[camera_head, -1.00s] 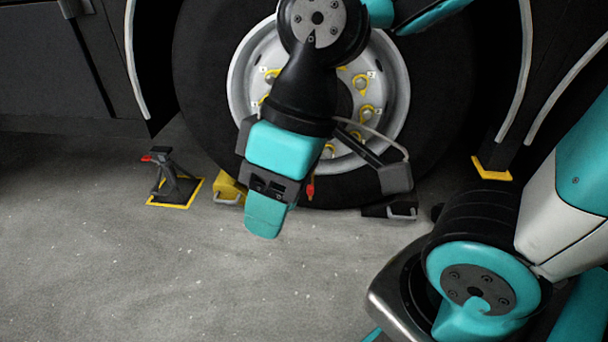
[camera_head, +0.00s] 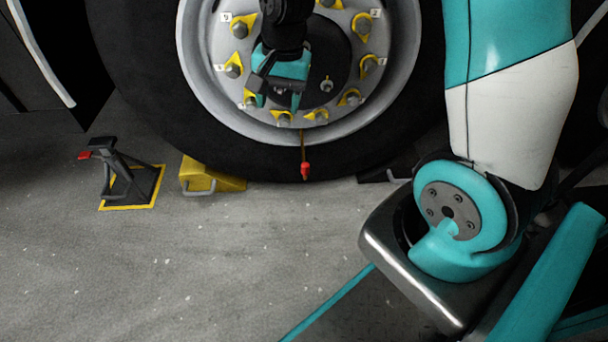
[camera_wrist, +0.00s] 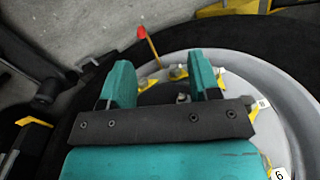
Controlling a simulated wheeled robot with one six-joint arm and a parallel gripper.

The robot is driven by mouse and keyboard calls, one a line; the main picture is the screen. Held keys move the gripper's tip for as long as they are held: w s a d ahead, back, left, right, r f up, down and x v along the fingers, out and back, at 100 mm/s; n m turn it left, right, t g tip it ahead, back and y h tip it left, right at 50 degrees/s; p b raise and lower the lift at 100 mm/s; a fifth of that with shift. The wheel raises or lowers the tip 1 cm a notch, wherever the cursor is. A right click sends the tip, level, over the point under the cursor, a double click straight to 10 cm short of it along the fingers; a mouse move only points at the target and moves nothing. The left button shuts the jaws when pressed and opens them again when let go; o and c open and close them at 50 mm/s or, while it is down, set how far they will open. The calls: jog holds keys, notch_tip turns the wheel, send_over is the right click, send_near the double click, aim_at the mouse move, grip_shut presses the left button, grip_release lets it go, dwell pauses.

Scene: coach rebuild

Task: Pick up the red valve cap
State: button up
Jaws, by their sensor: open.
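The red valve cap (camera_head: 305,171) sits at the lower end of a thin orange-brown stem that hangs from the wheel rim (camera_head: 357,134), over the dark tyre. It also shows in the wrist view as a small red tip (camera_wrist: 141,32), beyond my fingers and a little left of the gap between them. My gripper (camera_head: 279,100) is open and empty in front of the lower hub, above and slightly left of the cap in the head view. Its two teal fingers (camera_wrist: 162,72) stand apart in the wrist view. Nothing hides the cap.
Wheel nuts with yellow pointers (camera_head: 284,118) ring the hub close to my gripper. A yellow wheel chock (camera_head: 211,177) and a dark one (camera_head: 383,175) stand by the tyre. A jack stand (camera_head: 121,170) is at left. The front floor is clear.

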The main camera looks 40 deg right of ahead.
jog(key=w+d+f+m+h+b, duration=0.1)
jog(key=w+d+f+m+b, duration=0.15)
jog(key=d+f+m, duration=0.6)
jog(key=n+b, duration=0.2)
jog(key=b, duration=0.3)
send_over(305, 164)
jog(key=shift+g, duration=0.3)
notch_tip(305, 164, down, 12)
jog(key=shift+d+f, duration=0.1)
jog(key=shift+f, duration=0.15)
notch_tip(305, 164, down, 7)
jog(key=b, duration=0.4)
jog(key=shift+r, duration=0.1)
jog(key=c, duration=0.8)
